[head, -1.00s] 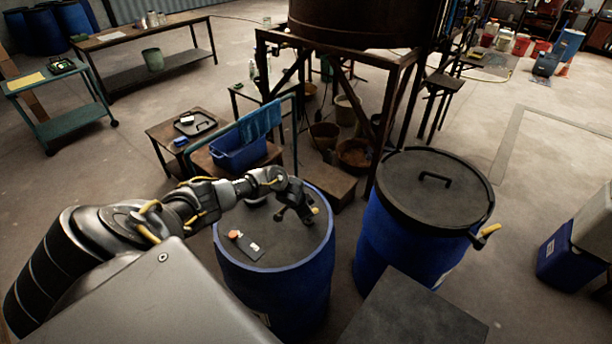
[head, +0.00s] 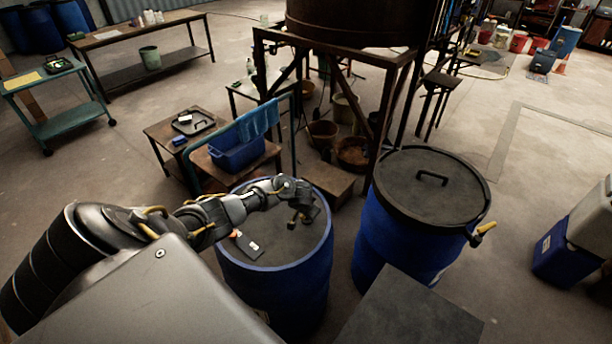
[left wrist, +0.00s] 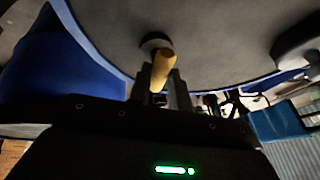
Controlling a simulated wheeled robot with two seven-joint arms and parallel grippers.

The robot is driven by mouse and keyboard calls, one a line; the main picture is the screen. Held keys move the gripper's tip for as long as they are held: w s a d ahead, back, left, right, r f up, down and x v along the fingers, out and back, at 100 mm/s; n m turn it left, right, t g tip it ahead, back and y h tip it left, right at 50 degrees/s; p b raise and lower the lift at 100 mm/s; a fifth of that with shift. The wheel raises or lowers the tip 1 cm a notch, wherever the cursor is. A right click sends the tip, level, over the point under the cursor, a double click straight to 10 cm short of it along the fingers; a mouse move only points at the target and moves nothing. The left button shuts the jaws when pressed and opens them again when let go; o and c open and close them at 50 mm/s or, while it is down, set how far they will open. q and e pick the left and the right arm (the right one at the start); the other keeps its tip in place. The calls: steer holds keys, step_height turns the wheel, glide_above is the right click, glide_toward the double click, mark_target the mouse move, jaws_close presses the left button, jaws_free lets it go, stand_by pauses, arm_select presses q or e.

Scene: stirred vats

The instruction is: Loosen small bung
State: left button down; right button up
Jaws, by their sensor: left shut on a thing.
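The blue drum (head: 285,290) with a dark grey top stands in front of me. My left gripper (head: 300,220) is low over the right part of its top. In the left wrist view, the left gripper (left wrist: 163,88) is shut on a yellow bar-shaped grip (left wrist: 163,65). A dark round piece, which looks like the small bung (left wrist: 153,41), sits on the drum top just beyond the grip; I cannot tell how the two join. A larger dark round fitting (left wrist: 298,40) shows at the right of that view. My right gripper is not in view.
A black plate with orange and white pieces (head: 246,243) lies on the drum top near my left arm. A second blue drum with a black handled lid (head: 430,185) stands close on the right. A trolley with a blue tub (head: 237,152) is behind the drum.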

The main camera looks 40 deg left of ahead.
arm_select(q)
steer(key=c, duration=1.3)
jaws_free()
steer(key=shift+r, duration=0.1)
steer(key=shift+s+d+r, duration=0.1)
steer(key=shift+s+r, duration=0.05)
steer(key=shift+r, duration=0.05)
steer(key=v, duration=1)
